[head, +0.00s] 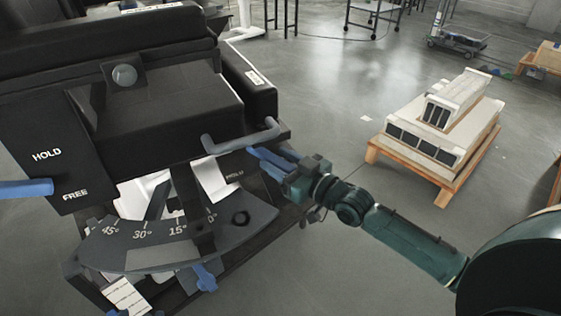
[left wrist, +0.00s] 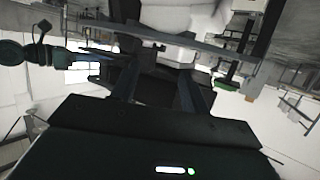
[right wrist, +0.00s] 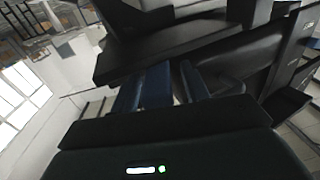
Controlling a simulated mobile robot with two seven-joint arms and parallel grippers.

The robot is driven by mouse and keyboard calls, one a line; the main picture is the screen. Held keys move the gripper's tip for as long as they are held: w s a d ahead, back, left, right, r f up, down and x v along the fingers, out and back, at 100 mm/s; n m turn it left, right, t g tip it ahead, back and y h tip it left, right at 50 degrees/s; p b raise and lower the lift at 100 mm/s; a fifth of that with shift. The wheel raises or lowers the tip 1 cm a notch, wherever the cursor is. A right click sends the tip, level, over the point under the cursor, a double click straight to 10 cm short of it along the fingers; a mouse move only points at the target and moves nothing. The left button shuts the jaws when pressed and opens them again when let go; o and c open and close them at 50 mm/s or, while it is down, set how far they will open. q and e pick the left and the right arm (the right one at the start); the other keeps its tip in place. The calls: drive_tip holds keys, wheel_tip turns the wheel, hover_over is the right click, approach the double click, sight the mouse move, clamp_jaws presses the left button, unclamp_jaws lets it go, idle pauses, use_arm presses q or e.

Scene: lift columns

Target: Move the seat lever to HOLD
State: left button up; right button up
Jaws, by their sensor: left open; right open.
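A dark panel marked HOLD and FREE (head: 60,168) is at the left of the black seat (head: 160,115) in the head view. A blue lever (head: 25,188) crosses its left edge, below HOLD and about level with FREE. My right gripper (head: 262,156) is open beside the grey bent handle (head: 245,138) on the seat's right side; whether they touch is unclear. Its fingers (right wrist: 160,78) also show in the right wrist view. My left gripper (left wrist: 156,78) is open in the left wrist view, with dark structure beyond it; I cannot make it out in the head view.
An angle scale (head: 170,235) with a pointer sits below the seat, with a blue fitting (head: 205,277) under it. A wooden pallet (head: 445,190) with stacked boxes stands on the floor at right. A trolley (head: 375,15) stands far back. Open floor lies between.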

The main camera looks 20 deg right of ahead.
clamp_jaws()
idle(0.4)
